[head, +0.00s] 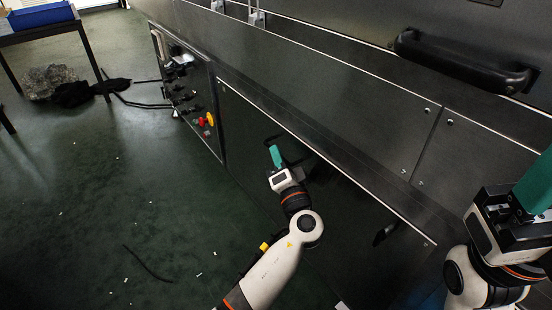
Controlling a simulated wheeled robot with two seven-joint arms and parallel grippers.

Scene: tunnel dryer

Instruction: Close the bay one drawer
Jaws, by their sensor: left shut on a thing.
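A wide dark drawer front (345,205) runs along the lower part of the machine, its top edge showing as a bright line. I take it for the bay one drawer, though I read no label. A black handle (296,160) shows on it beside my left gripper (276,156). The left gripper's teal fingers are shut at this handle, partly hiding it. A second small black handle (386,233) is farther right on the same front. My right gripper (540,183) is at the right edge, cut by the frame, away from the drawer; its jaw opening is not clear.
A control panel (187,92) with knobs and red and yellow buttons is left of the drawer. A large black handle (465,63) is on the upper machine wall. A table with a blue bin (40,15) stands far left. The green floor (90,200) is mostly open, with scattered scraps.

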